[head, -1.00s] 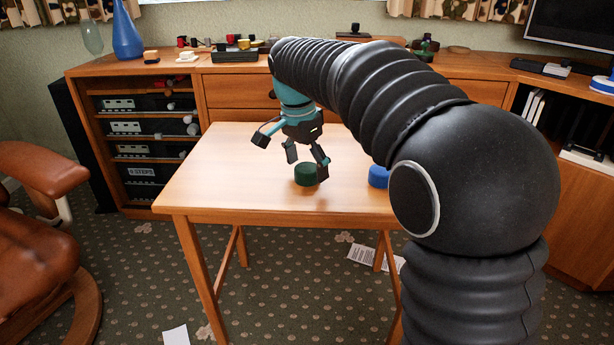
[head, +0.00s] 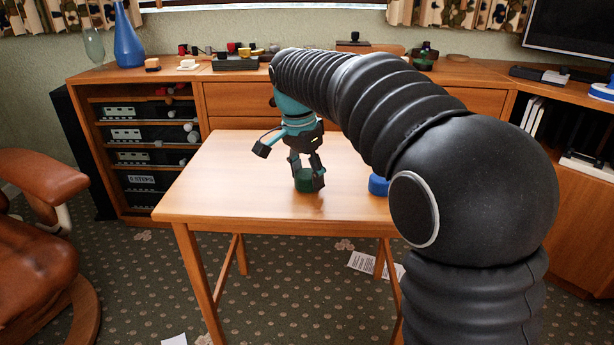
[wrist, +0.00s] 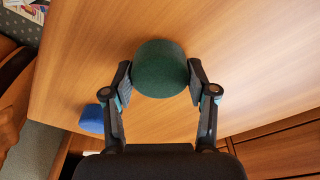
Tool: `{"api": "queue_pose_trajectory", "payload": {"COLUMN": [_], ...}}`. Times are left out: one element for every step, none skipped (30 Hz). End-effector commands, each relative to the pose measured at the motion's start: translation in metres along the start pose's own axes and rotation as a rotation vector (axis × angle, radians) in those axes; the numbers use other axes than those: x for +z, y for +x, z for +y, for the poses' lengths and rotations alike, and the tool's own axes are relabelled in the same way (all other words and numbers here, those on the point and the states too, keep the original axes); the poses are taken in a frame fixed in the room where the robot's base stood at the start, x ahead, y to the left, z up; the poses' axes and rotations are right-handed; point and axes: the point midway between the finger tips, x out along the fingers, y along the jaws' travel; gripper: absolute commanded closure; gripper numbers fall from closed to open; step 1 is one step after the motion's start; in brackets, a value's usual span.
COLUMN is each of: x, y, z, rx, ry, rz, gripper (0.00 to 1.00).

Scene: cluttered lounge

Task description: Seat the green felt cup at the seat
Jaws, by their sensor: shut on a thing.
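The green felt cup (head: 303,186) is a short dark green cylinder on the wooden table, left of the blue object. It also shows in the wrist view (wrist: 160,66). My gripper (head: 307,176) points down over the cup with its fingers closed on the cup's two sides. In the wrist view my gripper (wrist: 160,78) has one pad against each side of the cup. I cannot tell whether the cup rests on the table or is slightly lifted. I cannot make out which place is the seat.
A blue object (head: 379,185) stands on the table (head: 230,180) to the right, partly hidden by my arm; it shows too in the wrist view (wrist: 92,118). The table's left part is clear. A sideboard (head: 240,95) with clutter stands behind, a brown chair (head: 35,200) at left.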

Motion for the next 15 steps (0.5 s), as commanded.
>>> {"api": "queue_pose_trajectory", "payload": {"x": [-0.001, -0.002, -0.002, -0.003, -0.004, -0.005, -0.006, -0.009, -0.014, -0.017, -0.020, -0.024, -0.027, -0.030, -0.034], "y": [-0.006, -0.009, -0.015, -0.019, -0.025, -0.033, -0.040, -0.043, -0.046, -0.050, -0.054, -0.058, -0.062, -0.066, -0.070], "z": [0.000, -0.001, -0.001, 0.000, -0.001, -0.001, -0.001, 0.005, 0.015, 0.022, 0.029, 0.037, 0.044, 0.050, 0.057], "rx": [-0.002, -0.003, -0.003, -0.002, -0.003, -0.004, -0.003, -0.003, -0.003, -0.004, -0.003, -0.002, -0.002, -0.003, -0.002], "ry": [0.000, 0.000, 0.001, 0.001, 0.001, 0.001, 0.001, 0.003, 0.003, 0.005, 0.005, 0.004, 0.006, 0.005, 0.004], "rz": [0.001, 0.001, 0.001, 0.001, 0.001, 0.002, 0.001, 0.002, 0.002, 0.002, 0.002, 0.002, 0.001, 0.002, 0.002], "gripper": [0.61, 0.61, 0.61, 0.61, 0.61, 0.61, 0.61, 0.61, 0.61, 0.61, 0.61, 0.61, 0.61, 0.61, 0.61]}}
